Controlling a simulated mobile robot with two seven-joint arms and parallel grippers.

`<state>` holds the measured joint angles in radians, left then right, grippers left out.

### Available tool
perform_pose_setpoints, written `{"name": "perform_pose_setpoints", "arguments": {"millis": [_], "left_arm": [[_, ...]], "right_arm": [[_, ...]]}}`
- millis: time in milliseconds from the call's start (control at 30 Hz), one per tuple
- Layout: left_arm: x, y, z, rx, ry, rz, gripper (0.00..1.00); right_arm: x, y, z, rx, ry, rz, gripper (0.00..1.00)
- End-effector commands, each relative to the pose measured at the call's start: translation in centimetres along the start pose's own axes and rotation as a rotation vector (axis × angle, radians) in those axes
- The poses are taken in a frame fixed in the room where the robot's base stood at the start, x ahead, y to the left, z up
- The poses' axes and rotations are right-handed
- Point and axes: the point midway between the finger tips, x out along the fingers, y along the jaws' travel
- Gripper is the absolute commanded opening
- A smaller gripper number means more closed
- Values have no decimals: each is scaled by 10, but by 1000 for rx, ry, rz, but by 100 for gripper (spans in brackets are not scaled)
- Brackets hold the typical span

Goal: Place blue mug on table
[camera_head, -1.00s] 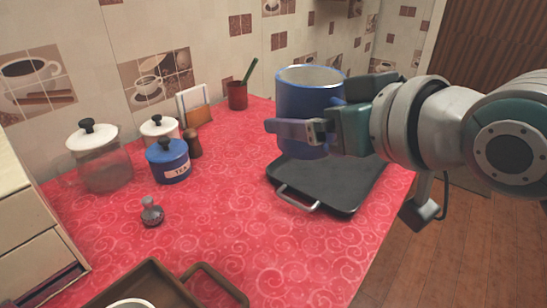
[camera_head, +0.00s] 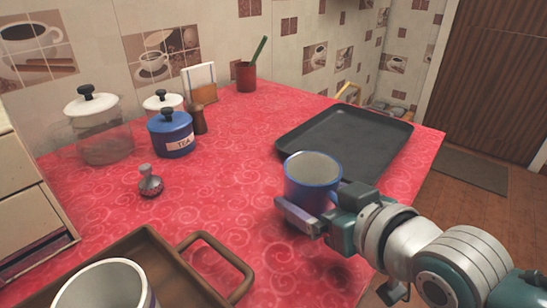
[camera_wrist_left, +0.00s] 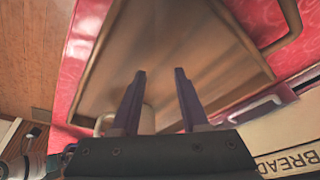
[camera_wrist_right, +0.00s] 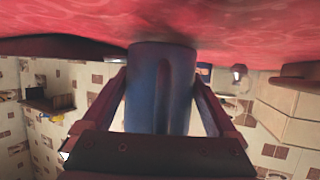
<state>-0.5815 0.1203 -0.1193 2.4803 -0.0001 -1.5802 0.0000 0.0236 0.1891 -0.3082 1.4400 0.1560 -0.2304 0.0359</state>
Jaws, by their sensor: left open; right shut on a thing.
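The blue mug (camera_head: 307,187) has a pale inside and is upright in my right gripper (camera_head: 318,205), low over the red tabletop (camera_head: 225,155), at the near edge of the dark tray. My right gripper is shut on the mug. In the right wrist view the mug (camera_wrist_right: 160,90) sits between the fingers (camera_wrist_right: 160,85), its base at or very near the red cloth; I cannot tell whether it touches. My left gripper (camera_wrist_left: 160,72) is open and empty over the brown wooden tray (camera_wrist_left: 205,50). It is out of sight in the head view.
The dark tray (camera_head: 350,140) lies behind the mug. The brown tray (camera_head: 185,268) at the lower left bears a pale-rimmed mug (camera_head: 108,285). A blue tea canister (camera_head: 172,135), glass jar (camera_head: 100,130) and small shaker (camera_head: 150,182) stand left. The cloth between is clear.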

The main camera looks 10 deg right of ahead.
Motion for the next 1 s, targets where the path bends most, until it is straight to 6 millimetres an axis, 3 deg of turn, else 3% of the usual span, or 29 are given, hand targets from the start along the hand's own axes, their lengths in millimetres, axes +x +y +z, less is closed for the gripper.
{"name": "perform_pose_setpoints", "arguments": {"millis": [400,433,467,800,1000], "left_arm": [[5,2,1,-5,1,5,44],[5,2,1,-5,1,5,44],[4,2,1,-5,1,5,44],[-1,0,-1,0,1,1,44],[-17,-2,-6,5,1,-3,44]], "right_arm": [[4,0,6,0,5,0,17],[4,0,7,0,2,0,94],[3,0,6,0,2,0,98],[0,0,1,0,1,0,100],[-35,0,0,0,-2,0,100]]}}
